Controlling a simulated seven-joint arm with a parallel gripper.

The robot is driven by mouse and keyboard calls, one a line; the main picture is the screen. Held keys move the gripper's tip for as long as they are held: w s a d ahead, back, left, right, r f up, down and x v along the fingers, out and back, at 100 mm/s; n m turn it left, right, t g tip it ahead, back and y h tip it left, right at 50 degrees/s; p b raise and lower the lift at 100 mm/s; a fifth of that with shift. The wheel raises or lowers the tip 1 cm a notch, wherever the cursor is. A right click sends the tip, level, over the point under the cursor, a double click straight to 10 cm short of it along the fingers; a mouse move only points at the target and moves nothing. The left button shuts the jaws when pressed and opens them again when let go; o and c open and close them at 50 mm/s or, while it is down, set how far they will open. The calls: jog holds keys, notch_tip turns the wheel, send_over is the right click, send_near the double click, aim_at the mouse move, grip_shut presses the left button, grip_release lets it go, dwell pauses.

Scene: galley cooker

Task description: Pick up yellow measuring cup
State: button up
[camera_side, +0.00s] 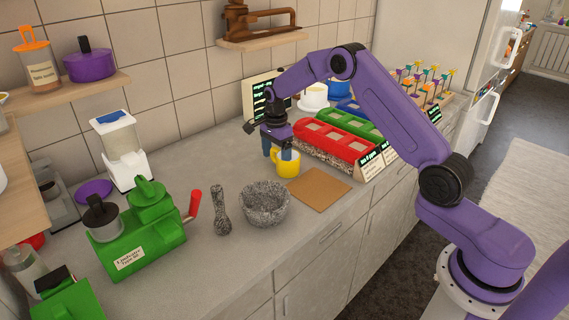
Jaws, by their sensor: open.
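The yellow measuring cup (285,168) stands on the grey counter in the middle of the view, just left of the red bin. My gripper (279,152) points down right at the cup, with its blue fingers apart. One finger shows to the left of the cup and the other overlaps the cup's upper part. I cannot tell whether either finger touches the cup. The cup's rim and inside are partly hidden by the fingers.
The red bin (330,140) and green bin (352,122) stand close on the right. A brown board (318,189) lies in front. A speckled mortar (265,204), its pestle (221,210) and a green grinder (150,225) stand to the left. A wall shelf (80,98) is at upper left.

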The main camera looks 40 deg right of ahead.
jog(key=c, duration=1.2)
jog(key=shift+c, duration=0.2)
jog(key=shift+r, duration=0.85)
jog(key=s+r, duration=0.3)
jog(key=s, duration=0.1)
jog(key=s+a+r, duration=0.1)
jog(key=s+r, duration=0.3)
jog(key=s, duration=0.1)
jog(key=s+r, duration=0.4)
jog(key=s, duration=0.1)
jog(key=shift+a+r, duration=0.15)
